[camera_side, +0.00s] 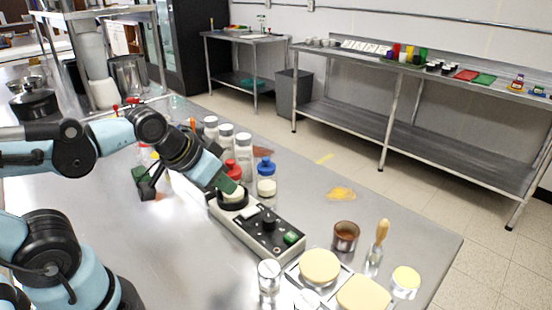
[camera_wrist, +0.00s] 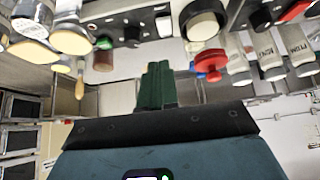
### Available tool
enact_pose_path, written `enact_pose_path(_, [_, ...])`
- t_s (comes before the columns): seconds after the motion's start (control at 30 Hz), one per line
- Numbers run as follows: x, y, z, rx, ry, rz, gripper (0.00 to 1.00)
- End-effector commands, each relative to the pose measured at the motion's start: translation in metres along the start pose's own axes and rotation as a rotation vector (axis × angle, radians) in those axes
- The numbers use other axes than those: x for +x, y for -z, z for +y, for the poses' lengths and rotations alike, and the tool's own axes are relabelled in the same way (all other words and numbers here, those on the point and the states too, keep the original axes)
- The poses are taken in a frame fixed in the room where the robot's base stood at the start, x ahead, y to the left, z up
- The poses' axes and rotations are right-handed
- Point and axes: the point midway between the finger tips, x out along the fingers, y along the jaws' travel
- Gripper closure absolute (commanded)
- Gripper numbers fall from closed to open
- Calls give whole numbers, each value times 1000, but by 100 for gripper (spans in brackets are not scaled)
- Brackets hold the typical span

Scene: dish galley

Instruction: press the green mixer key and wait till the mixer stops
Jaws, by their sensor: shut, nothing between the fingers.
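The mixer (camera_side: 256,233) is a long pale box with a black top, lying on the steel table. Its green key (camera_side: 291,238) sits at the near right end, with a black knob (camera_side: 268,222) further up. A round black holder with pale contents (camera_side: 233,201) is at its far left end. My gripper (camera_side: 229,186) is shut and empty, its green fingertips right by that holder and away from the green key. Whether they touch the holder I cannot tell. In the wrist view my shut green fingers (camera_wrist: 155,86) are central, with the mixer (camera_wrist: 150,22) along the top.
White-capped jars (camera_side: 226,138), a red-lidded bottle (camera_side: 233,171) and a blue-lidded jar (camera_side: 266,178) stand behind the mixer. A glass (camera_side: 269,280), a brown cup (camera_side: 345,236), a brush (camera_side: 380,243) and a tray with pale rounds (camera_side: 320,267) stand near its key end.

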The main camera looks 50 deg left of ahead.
Motion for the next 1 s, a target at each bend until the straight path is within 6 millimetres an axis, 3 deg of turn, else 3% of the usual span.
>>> enact_pose_path(0.27, [3, 7, 8, 77, 11, 2, 100])
enact_pose_path(0.73, [23, 56, 91, 614, 109, 107, 100])
enact_pose_path(1.0, [25, 63, 111, 710, 131, 145, 100])
